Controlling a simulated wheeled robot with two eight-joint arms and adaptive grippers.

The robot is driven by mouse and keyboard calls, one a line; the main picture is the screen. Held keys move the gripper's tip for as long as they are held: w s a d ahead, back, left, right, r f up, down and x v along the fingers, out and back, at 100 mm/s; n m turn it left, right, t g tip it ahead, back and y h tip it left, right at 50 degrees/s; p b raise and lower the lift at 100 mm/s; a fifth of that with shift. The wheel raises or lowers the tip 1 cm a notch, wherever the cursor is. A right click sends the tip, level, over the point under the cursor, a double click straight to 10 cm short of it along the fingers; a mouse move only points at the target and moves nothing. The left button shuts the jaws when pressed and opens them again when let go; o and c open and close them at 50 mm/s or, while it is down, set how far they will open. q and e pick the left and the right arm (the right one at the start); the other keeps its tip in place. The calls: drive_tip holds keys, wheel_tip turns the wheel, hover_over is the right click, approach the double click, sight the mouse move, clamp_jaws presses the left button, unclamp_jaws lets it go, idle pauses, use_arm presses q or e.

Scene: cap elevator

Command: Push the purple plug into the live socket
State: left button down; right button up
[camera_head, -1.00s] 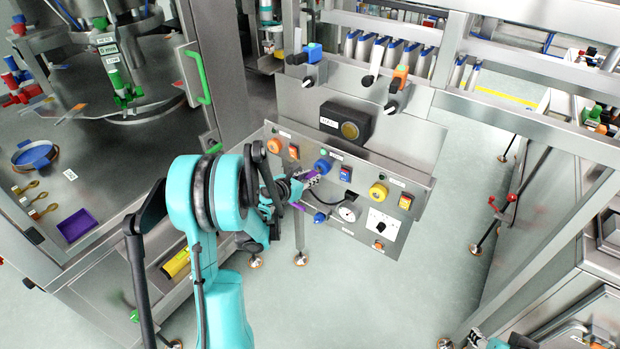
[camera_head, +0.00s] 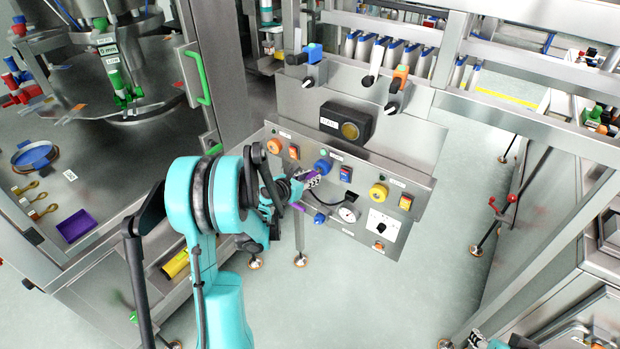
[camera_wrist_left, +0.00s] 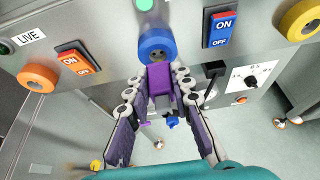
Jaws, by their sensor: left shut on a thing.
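The purple plug (camera_wrist_left: 160,82) is between the fingers of my left gripper (camera_wrist_left: 160,98), which is shut on it; it also shows in the head view (camera_head: 311,178). The plug's front end is right at the lower edge of the blue socket (camera_wrist_left: 157,46). I cannot tell whether they touch. The lamp (camera_wrist_left: 145,4) above the blue socket is bright green. An orange socket (camera_wrist_left: 37,77) is at the left, with a dark lamp (camera_wrist_left: 4,47) and a "LIVE" label beside it. A yellow socket (camera_wrist_left: 300,20) is at the right. My right gripper (camera_head: 478,340) shows only partly, at the bottom edge.
A black box (camera_head: 346,123) stands above. A blue part (camera_wrist_left: 172,122) shows below the plug.

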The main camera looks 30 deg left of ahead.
use_arm(q)
drive_tip(key=shift+w, duration=1.1)
drive_tip(key=c, duration=1.3)
unclamp_jaws()
drive_tip(key=shift+o, duration=0.2)
drive_tip(key=shift+s, duration=0.1)
drive_tip(key=v, duration=0.6)
drive_tip(key=shift+s+r+p, duration=0.2)
drive_tip(key=shift+s+p, duration=0.2)
drive_tip(key=shift+p, duration=0.05)
drive_tip(key=shift+d, duration=0.1)
